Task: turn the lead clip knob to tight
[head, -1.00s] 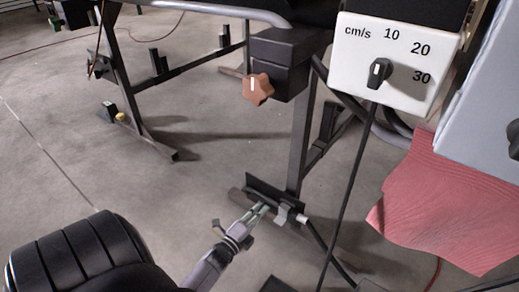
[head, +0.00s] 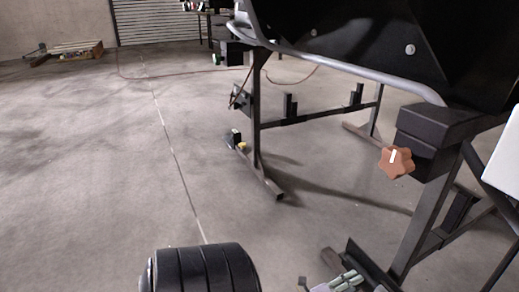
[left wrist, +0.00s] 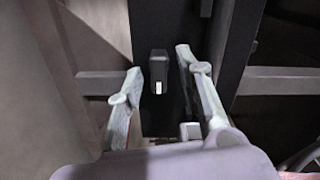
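A small black knob (left wrist: 158,70) with a white mark shows in the left wrist view, in front of a dark upright plate; I take it for the lead clip knob. My left gripper (left wrist: 158,62) is open. Its two pale fingers stand either side of the knob, with a visible gap on each side. In the head view my left gripper (head: 350,279) is at the bottom edge, beside a dark bracket (head: 362,262) low on the stand. The knob does not show clearly there. My right gripper is out of view.
An orange star-shaped knob (head: 397,162) sits on a black box (head: 432,135) under the conveyor, above my left gripper. Slanted stand legs (head: 428,222) rise beside the bracket. A white panel (head: 503,165) is at the right edge.

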